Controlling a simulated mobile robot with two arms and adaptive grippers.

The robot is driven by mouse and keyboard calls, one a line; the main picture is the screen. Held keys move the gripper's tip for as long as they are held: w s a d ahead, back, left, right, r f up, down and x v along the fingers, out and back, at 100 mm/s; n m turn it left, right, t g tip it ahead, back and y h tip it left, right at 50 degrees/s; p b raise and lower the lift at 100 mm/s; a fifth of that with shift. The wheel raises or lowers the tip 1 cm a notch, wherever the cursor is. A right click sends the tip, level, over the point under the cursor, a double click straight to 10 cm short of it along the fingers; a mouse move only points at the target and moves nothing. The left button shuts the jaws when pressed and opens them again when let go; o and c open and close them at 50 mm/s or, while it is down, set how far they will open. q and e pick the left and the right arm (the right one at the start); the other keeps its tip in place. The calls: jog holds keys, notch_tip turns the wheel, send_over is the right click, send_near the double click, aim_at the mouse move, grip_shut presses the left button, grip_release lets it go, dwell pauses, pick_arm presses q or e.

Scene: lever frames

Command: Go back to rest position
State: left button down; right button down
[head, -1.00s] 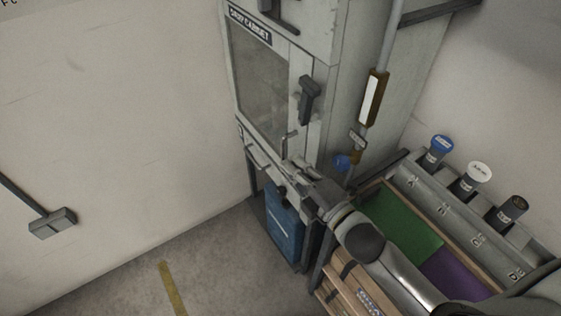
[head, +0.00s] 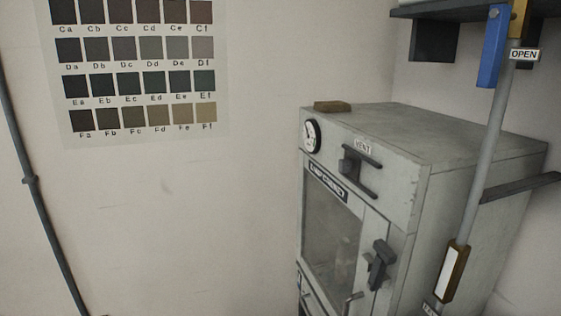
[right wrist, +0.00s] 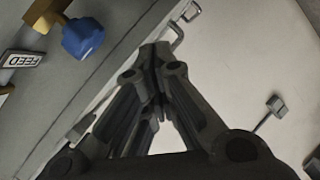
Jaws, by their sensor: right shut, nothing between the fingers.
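My right gripper (right wrist: 158,72) shows in the right wrist view, shut and empty. Its fingers meet beside the grey cabinet's side, apart from the blue knob (right wrist: 83,37). A wire handle (right wrist: 168,38) of the cabinet shows beyond the fingertips. In the head view neither gripper is in the picture. The cabinet (head: 400,150) stands at the right there, with its windowed door closed and a black door handle (head: 379,263) on the front. My left gripper is in neither view.
A "FEED" tag (right wrist: 22,60) hangs near the blue knob. In the head view a pipe (head: 487,150) runs beside the cabinet, with a blue lever (head: 490,48) and an "OPEN" tag (head: 524,54). A shelf (head: 440,12) is above. A colour chart (head: 140,75) is on the wall.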

jog(key=s+a+f+m+g, duration=0.1)
jog(key=s+f+m+g, duration=0.35)
jog(key=s, duration=0.35)
jog(key=s+a+f+m+g, duration=0.1)
jog(key=s+f+m+g, duration=0.4)
jog(key=s, duration=0.3)
notch_tip(320, 180, down, 26)
jog(key=s+r+g, duration=0.1)
jog(key=s+g, duration=0.1)
jog(key=s+d+f, duration=0.3)
jog(key=s+f, duration=1.3)
jog(key=shift+s+g+h, duration=0.3)
jog(key=shift+s+g, duration=0.05)
jog(key=shift+d+f+m, duration=0.1)
jog(key=shift+m, duration=0.15)
